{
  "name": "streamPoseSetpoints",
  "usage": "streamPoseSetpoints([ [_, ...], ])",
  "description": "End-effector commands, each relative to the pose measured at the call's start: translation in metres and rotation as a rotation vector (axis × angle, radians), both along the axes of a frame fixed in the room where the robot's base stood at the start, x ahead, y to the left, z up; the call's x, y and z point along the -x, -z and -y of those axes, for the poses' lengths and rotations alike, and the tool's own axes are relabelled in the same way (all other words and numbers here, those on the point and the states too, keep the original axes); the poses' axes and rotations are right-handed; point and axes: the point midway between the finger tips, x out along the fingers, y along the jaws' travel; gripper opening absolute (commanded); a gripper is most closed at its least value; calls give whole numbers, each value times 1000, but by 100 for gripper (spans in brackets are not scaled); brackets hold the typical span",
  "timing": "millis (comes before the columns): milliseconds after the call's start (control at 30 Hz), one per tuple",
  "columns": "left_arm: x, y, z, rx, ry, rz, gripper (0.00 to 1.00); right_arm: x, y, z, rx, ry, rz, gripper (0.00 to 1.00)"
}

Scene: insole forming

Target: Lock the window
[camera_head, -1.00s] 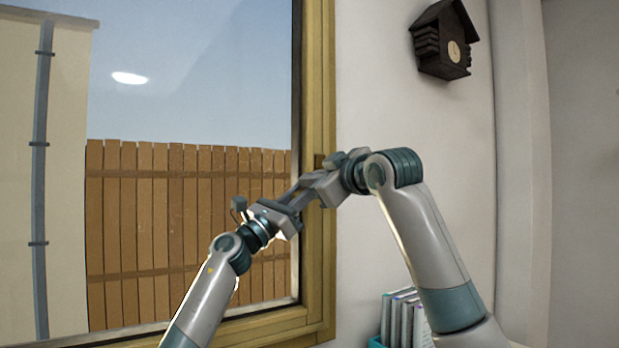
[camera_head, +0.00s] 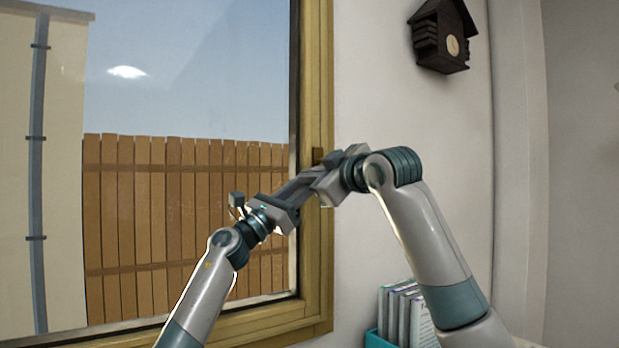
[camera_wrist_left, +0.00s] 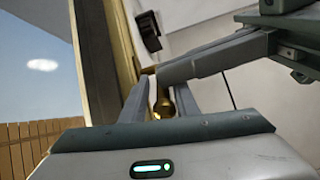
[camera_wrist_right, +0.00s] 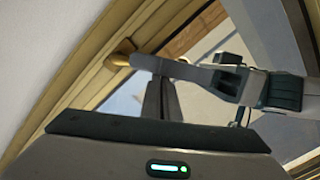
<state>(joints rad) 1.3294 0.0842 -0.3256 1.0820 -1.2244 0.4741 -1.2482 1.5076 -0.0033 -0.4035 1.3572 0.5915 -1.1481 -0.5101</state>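The window (camera_head: 190,90) has a wooden frame (camera_head: 318,250) at its right side. A small dark brass fitting (camera_head: 318,155) sits on that frame, just above the grippers. A rounded brass part (camera_wrist_right: 121,59) shows at the frame in the right wrist view, and a brass part (camera_wrist_left: 163,105) shows between my left fingers in the left wrist view. My left gripper (camera_wrist_left: 165,85) is open, its fingers apart. My right gripper (camera_wrist_right: 159,80) has its fingers together and holds nothing visible. The grippers cross close to each other before the frame and partly hide each other; contact with the brass is unclear.
A dark cuckoo clock (camera_head: 442,38) hangs on the white wall right of the window. Several books (camera_head: 405,312) stand in a teal holder (camera_head: 374,339) below my right arm. A wooden fence (camera_head: 190,220) is outside the glass.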

Motion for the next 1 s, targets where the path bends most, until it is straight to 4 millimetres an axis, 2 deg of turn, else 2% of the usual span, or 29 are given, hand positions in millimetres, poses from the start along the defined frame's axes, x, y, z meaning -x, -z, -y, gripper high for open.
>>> streamPoseSetpoints([
  [33, 7, -13, -1, 9, 7, 17, 32, -8, 11, 6, 9, 14, -21, 0],
  [267, 9, -9, -6, 10, 5, 16, 32, -8, 11, 6, 9, 16, -21, 0],
  [800, 34, 31, -48, 9, -2, 8, 32, -8, 9, 9, 4, 18, -17, 0],
  [1000, 40, 40, -56, 8, -2, 5, 32, -8, 7, 8, 3, 17, -16, 0],
])
